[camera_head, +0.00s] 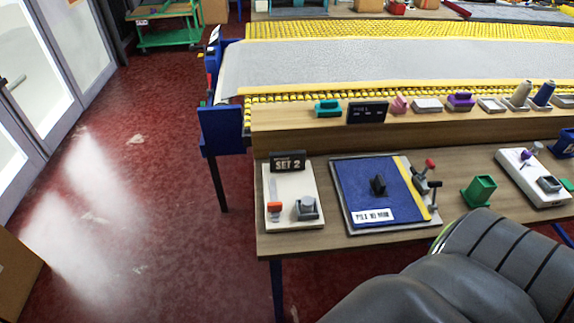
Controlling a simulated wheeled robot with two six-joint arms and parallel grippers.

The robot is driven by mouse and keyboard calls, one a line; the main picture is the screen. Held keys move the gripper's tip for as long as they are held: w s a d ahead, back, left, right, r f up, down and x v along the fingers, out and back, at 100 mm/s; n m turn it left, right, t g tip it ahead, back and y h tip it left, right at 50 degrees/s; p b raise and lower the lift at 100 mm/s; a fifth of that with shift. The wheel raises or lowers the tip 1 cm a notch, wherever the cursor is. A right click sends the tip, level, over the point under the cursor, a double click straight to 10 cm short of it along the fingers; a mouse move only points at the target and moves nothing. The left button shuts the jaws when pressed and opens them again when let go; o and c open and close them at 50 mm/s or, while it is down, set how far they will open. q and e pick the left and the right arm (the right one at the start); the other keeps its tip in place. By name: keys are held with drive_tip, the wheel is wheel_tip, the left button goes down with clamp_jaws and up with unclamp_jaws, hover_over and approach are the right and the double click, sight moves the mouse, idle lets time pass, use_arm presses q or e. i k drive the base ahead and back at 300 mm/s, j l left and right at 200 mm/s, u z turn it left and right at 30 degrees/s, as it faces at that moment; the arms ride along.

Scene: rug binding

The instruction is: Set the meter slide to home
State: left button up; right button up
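I cannot tell for sure which thing is the meter slide. A white panel (290,188) lies at the left end of the wooden table, with a dark "SET 2" sign (288,161) at its back. A red-orange knob (275,208) and a grey block (306,208) sit near its front. To the right, a blue board (372,180) bears a black upright handle (378,185) and a white label (373,216). A red-knobbed lever (429,165) stands at its right edge. Neither of my grippers is in view.
A green holder (479,190) and another white panel (520,160) stand farther right. A wooden ledge (300,135) with small items runs behind. The red floor (150,190) at left is open.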

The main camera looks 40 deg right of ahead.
sight(274, 208)
drive_tip(key=z, duration=1.2)
